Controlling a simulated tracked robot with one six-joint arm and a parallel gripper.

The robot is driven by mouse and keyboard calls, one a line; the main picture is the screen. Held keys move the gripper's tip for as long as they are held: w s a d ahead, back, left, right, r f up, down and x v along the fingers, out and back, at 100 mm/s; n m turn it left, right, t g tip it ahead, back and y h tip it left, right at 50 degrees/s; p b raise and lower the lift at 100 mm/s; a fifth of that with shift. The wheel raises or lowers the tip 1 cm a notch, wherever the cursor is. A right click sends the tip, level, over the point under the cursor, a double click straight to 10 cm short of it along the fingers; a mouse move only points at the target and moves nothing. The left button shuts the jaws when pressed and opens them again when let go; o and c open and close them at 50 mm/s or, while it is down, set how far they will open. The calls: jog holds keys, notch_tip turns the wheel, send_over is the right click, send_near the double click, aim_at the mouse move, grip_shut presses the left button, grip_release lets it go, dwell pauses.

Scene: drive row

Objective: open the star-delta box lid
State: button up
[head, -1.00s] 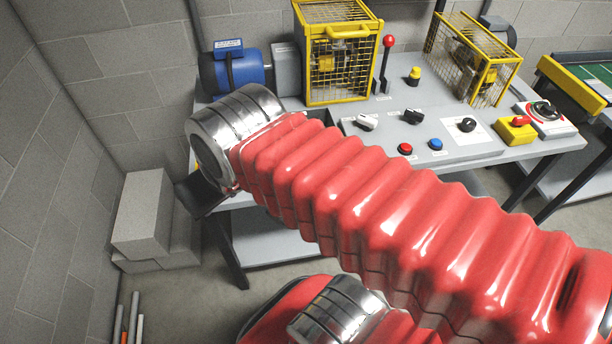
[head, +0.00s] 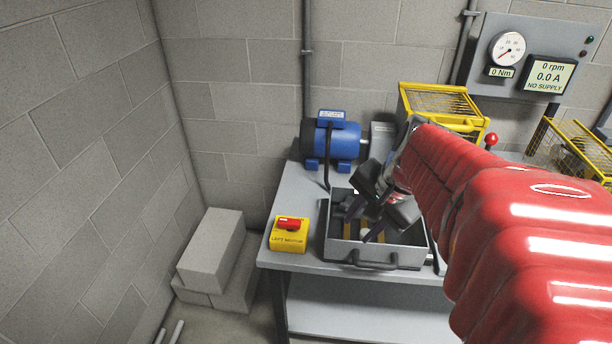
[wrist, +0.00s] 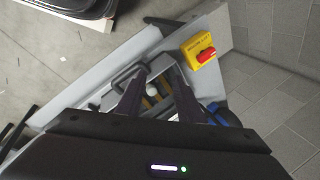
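The star-delta box is a grey box (head: 331,250) on the bench's left part, with a dark handle (head: 372,264) on its front. Its interior shows, with yellow bars and a pale round knob; I cannot make out a separate lid, and my gripper hides the rear of the box. My gripper (head: 362,226) is over the box, fingers pointing down towards its interior. In the wrist view the gripper (wrist: 157,78) has its two dark fingers apart, with nothing held, and the handle (wrist: 125,73) lies left of them. Contact with the box cannot be told.
A yellow box with a red switch, labelled left motor (head: 288,238), stands left of the box. A blue motor (head: 332,140) is behind. A yellow cage (head: 440,105) and a red-knobbed lever (head: 491,140) are further right. Grey blocks (head: 215,250) lie on the floor at left.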

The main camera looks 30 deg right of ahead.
aim_at(379, 263)
jog(key=s+d+f+m+y, duration=0.1)
jog(key=s+d+m, duration=0.1)
jog(key=d+m, duration=0.2)
jog(key=s+d+f+m+y, duration=0.1)
jog(key=s+d+f+m, duration=0.1)
jog(key=d+m, duration=0.3)
jog(key=shift+s+d+f, duration=0.3)
jog(key=shift+s+d, duration=0.55)
jog(key=shift+d, duration=0.15)
jog(key=x, duration=1.3)
jog(key=shift+a+f, duration=0.2)
jog(key=shift+f, duration=0.2)
jog(key=shift+c, duration=0.4)
grip_shut()
